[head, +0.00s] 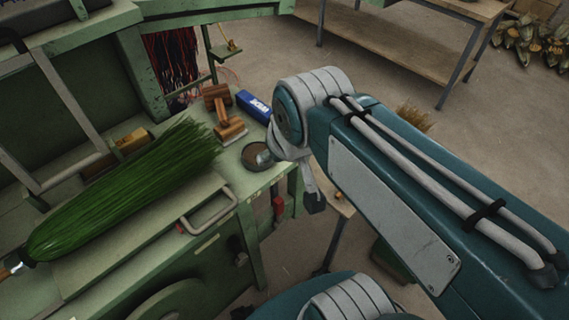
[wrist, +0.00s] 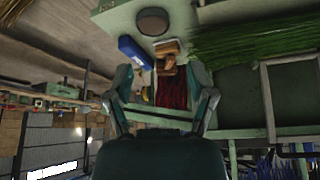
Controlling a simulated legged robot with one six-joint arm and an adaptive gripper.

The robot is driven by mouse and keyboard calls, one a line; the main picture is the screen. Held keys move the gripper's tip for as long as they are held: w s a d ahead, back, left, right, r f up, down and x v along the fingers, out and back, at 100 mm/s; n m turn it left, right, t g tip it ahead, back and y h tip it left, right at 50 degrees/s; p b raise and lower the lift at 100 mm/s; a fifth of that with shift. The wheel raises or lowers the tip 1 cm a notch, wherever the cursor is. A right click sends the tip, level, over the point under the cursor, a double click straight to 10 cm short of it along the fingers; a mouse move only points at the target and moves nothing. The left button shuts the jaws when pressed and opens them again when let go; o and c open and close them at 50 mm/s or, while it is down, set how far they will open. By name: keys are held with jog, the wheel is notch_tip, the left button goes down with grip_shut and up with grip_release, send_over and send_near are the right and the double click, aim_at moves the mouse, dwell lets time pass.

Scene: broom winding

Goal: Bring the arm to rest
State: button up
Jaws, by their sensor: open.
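My arm reaches up from the lower right in the head view, folded at a grey-banded joint beside the green bench. My gripper (wrist: 160,77) shows in the wrist view with its two fingers spread apart and nothing between them. In the head view it is mostly hidden behind my arm. A bundle of green broom bristles (head: 130,188) lies across the green machine bench (head: 215,248), apart from my arm. The bristles also show in the wrist view (wrist: 245,40) at the upper right.
A blue box (head: 254,106), a wooden block tool (head: 222,115) and a round dark dish (head: 257,156) sit on the bench close left of my arm. Red strands (head: 172,62) hang behind. A wooden table (head: 400,42) stands at the back. Open floor (head: 490,110) lies to the right.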

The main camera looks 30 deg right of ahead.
jog(key=shift+s+f, duration=0.45)
jog(key=shift+s, duration=0.3)
jog(key=shift+s+f, duration=0.4)
jog(key=shift+s, duration=0.35)
